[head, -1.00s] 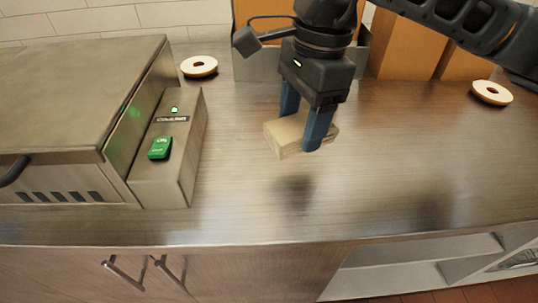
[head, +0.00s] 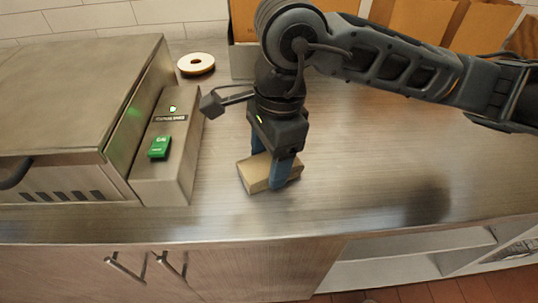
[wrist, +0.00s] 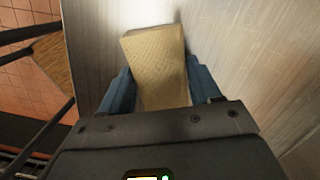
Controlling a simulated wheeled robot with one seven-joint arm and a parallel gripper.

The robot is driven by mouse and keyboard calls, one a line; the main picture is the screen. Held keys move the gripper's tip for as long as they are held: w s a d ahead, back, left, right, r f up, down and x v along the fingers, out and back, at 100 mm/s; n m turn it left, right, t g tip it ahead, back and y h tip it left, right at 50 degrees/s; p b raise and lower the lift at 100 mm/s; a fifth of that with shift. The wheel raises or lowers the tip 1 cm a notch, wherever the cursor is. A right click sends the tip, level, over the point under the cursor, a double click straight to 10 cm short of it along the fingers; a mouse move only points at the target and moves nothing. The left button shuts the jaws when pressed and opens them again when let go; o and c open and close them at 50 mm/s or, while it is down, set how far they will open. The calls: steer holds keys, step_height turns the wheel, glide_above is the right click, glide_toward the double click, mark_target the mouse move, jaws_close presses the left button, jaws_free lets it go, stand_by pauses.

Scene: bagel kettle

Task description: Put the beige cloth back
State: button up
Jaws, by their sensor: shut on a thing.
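The beige cloth (head: 256,174) is a folded, block-like bundle at the middle of the steel counter, right of the machine. My gripper (head: 271,172) points down and is shut on it, with one blue finger on each side. In the head view the cloth is low over the counter, close to its surface; I cannot tell whether it touches. In the wrist view the cloth (wrist: 156,68) sits between the two blue fingers (wrist: 160,92), its textured face showing and its far end reaching past the fingertips.
A steel machine (head: 75,95) with a green-lit control box (head: 165,150) stands at the left. Orange-brown boxes (head: 408,22) stand at the back. The counter (head: 370,150) to the right is clear, with open shelves (head: 410,255) below the front edge.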

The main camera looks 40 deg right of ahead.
steer(key=shift+f, duration=0.2)
steer(key=o, duration=0.9)
steer(key=shift+o, duration=0.2)
steer(key=shift+r, duration=0.2)
step_height(320, 180, up, 12)
steer(key=d, duration=0.1)
steer(key=shift+s+d+b, duration=0.15)
steer(key=shift+d+b, duration=0.1)
steer(key=shift+b, duration=0.15)
